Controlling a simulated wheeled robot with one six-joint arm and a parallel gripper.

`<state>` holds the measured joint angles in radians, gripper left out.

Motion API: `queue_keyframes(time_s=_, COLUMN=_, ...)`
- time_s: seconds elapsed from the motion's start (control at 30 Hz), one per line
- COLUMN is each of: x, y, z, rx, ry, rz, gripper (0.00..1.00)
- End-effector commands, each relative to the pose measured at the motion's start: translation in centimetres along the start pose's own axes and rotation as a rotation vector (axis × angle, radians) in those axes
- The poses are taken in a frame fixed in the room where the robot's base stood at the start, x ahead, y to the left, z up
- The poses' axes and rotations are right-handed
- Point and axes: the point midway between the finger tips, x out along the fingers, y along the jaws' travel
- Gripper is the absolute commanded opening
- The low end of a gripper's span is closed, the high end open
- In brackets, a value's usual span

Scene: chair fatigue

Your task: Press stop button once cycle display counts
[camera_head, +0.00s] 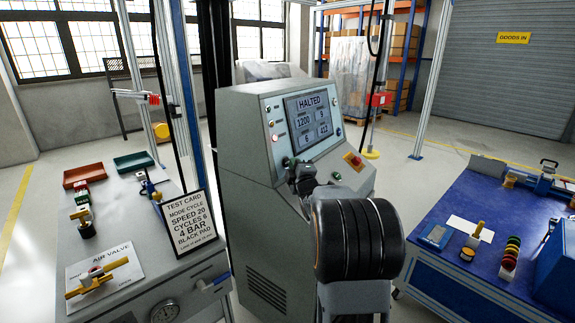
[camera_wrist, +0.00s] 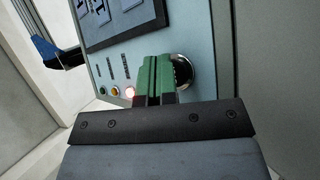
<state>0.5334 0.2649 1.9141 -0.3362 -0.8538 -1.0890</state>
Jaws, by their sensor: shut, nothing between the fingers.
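The grey control console (camera_head: 245,150) stands in the middle of the head view. Its display (camera_head: 313,117) reads "HALTED", with 1200 and smaller figures below. Three small lamps sit left of the display; the red lamp (camera_head: 274,138) is lit, and it also glows in the wrist view (camera_wrist: 129,92). My gripper (camera_head: 291,165) is shut and empty at the panel's lower left. In the wrist view its green fingertips (camera_wrist: 154,62) overlap a round metal-rimmed control (camera_wrist: 182,72); I cannot tell whether they touch it. A red button on a yellow base (camera_head: 353,160) is on the lower right of the console.
A test card (camera_head: 187,222) saying "CYCLES 6" stands on the left bench (camera_head: 130,205) beside the console. A blue-topped bench (camera_head: 440,205) with tools is at the right. Floor is free behind the console to the right.

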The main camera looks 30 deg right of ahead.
Motion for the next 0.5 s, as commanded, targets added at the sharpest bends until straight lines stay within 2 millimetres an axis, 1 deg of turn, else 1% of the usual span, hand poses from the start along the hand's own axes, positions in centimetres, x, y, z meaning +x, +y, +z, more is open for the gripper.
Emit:
queue_keyframes(time_s=0.1, x=-0.35, y=0.01, z=0.30, rx=-0.002, ry=-0.001, rz=0.000, gripper=0.00)
queue_keyframes(time_s=0.4, x=-0.41, y=0.22, z=0.34, rx=0.000, ry=-0.001, rz=-0.001, gripper=0.00)
queue_keyframes(time_s=0.5, x=-0.74, y=0.45, z=0.61, rx=0.000, ry=-0.002, rz=0.001, gripper=0.00)
